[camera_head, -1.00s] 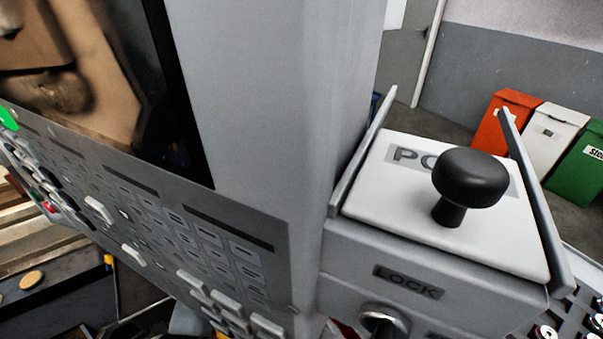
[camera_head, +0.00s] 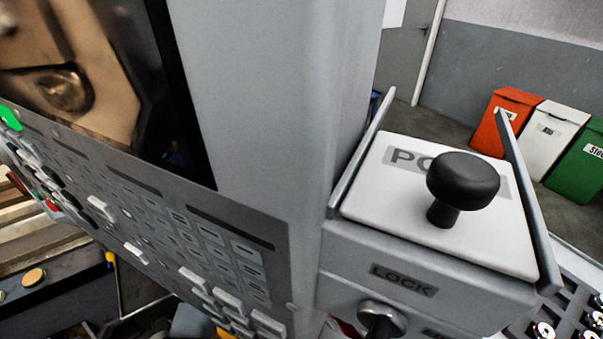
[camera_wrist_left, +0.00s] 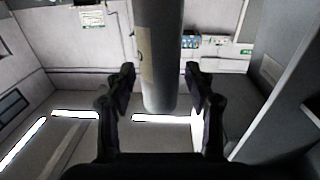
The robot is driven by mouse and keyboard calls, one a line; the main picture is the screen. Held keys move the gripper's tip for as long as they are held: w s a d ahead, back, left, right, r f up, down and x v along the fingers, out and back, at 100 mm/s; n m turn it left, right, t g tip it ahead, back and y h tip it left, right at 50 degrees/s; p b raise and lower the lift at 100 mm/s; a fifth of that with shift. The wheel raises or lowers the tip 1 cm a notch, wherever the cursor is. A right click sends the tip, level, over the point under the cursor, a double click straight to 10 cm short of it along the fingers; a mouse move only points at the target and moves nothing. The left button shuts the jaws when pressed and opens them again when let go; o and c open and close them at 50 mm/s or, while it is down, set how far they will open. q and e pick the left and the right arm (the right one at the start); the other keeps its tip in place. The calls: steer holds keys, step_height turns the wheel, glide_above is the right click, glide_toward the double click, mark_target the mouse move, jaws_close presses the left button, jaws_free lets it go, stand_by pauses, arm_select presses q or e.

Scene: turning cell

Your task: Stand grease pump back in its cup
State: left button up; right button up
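A grey cylinder with a tan label band, which I take for the grease pump (camera_wrist_left: 162,55), runs down from the top edge of the left wrist view. Its rounded end shows between the fingers, and its other end is out of the picture. Neither gripper shows in the head view. The cup cannot be made out in either view.
A machine control panel (camera_head: 150,205) with a screen fills the left of the head view. A grey box (camera_head: 445,205) with a black knob (camera_head: 463,180) stands close at the right. Red (camera_head: 497,125), white (camera_head: 553,135) and green (camera_head: 582,160) bins stand beyond, by the wall.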

arm_select(q)
steer(key=shift+r+p, duration=0.35)
steer(key=shift+p, duration=0.1)
steer(key=b+v, duration=0.5)
steer(key=v, duration=0.7)
steer(key=shift+f, duration=0.1)
